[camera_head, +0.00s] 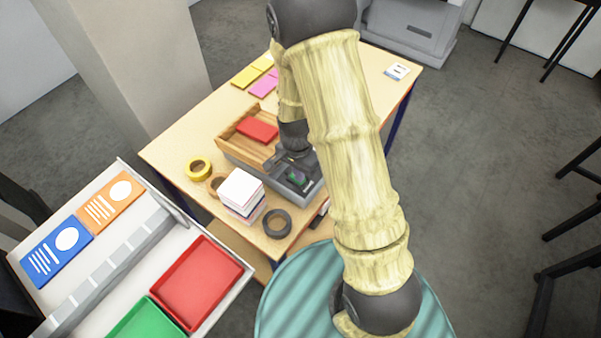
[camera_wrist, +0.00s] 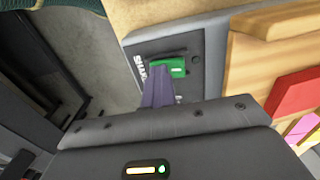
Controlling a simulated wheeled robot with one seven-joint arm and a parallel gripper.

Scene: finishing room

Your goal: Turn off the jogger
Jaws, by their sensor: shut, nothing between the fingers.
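The jogger is a wooden tray (camera_head: 240,130) on a grey base (camera_head: 312,193), standing on the table. Its grey control panel (camera_wrist: 205,48) has a green switch (camera_wrist: 175,67) and partly hidden white lettering. The green switch also shows in the head view (camera_head: 297,178). My gripper (camera_wrist: 158,74) is shut and empty, with its fingertips at the lower left edge of the green switch. I cannot tell whether they touch it. In the head view my gripper (camera_head: 284,160) is over the panel end of the jogger, partly hidden by my arm.
A paper stack (camera_head: 241,190), yellow tape roll (camera_head: 198,168) and dark tape roll (camera_head: 277,223) stand near the jogger on the wooden table (camera_head: 168,150). A red sheet (camera_head: 258,129) lies in the tray. A cart with red (camera_head: 197,282) and green trays is at lower left.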

